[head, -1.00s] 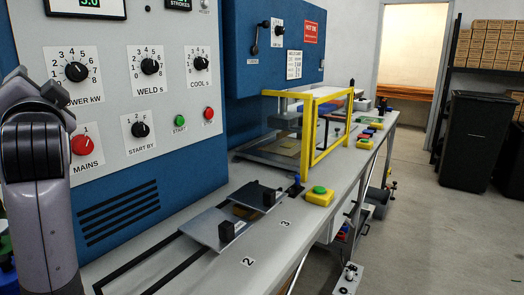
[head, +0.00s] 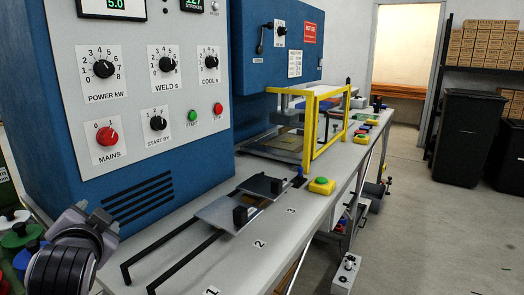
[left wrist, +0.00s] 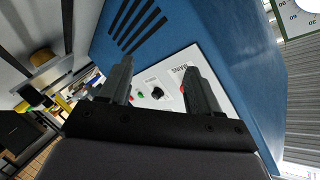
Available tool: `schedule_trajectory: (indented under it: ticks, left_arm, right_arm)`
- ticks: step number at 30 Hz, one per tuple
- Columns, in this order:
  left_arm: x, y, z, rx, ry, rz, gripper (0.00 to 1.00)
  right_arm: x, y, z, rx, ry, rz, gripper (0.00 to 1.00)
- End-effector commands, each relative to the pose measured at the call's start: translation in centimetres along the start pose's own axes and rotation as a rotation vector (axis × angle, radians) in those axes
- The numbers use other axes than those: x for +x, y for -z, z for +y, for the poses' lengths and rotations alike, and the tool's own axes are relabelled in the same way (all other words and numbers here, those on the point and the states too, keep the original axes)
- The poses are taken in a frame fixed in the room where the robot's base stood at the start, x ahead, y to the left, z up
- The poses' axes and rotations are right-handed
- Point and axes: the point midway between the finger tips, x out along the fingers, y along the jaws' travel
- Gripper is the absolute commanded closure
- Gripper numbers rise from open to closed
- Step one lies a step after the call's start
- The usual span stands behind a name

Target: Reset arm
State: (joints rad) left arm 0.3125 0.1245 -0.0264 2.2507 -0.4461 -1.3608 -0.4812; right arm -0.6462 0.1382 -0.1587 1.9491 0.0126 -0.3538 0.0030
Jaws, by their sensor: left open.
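My left gripper (head: 96,216) is low at the left of the head view, in front of the blue welder cabinet (head: 150,207) and apart from the control panel (head: 145,75). In the left wrist view, the two fingers of my left gripper (left wrist: 158,68) are spread with nothing between them. Beyond them the panel shows upside down, with a black knob (left wrist: 157,93) and the red mains knob. My right gripper is in neither view.
The bench (head: 245,262) carries a sliding tray (head: 215,214) on dark rails, a yellow guard frame (head: 310,140) and a yellow box with a green button (head: 321,186). Green and blue items (head: 20,236) stand at the left.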

Motion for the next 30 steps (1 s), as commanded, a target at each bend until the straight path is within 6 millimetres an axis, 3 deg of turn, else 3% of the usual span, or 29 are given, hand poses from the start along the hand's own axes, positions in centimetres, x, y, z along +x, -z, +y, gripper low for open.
schedule_trajectory:
  ticks: [1,6,12,18,24,30]
  left_arm:
    - [-0.4,-1.9,2.6,-0.009,-0.068,-0.030,0.37]
    - [-3.0,-7.8,9.9,-0.065,-0.284,-0.143,0.37]
    - [-8.0,-14.4,16.7,-0.134,-0.508,-0.308,0.37]
    - [-14.6,-20.2,21.4,-0.205,-0.699,-0.500,0.37]
    - [-21.1,-24.3,24.0,-0.267,-0.842,-0.684,0.37]
    - [-17.7,-23.9,27.1,-0.322,-0.814,-0.520,0.37]
  right_arm:
    - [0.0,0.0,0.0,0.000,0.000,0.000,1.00]
    - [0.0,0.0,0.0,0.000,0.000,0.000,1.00]
    - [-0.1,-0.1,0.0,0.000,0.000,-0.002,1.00]
    - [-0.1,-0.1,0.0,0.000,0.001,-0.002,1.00]
    - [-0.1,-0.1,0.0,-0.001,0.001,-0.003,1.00]
    - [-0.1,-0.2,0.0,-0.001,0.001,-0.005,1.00]
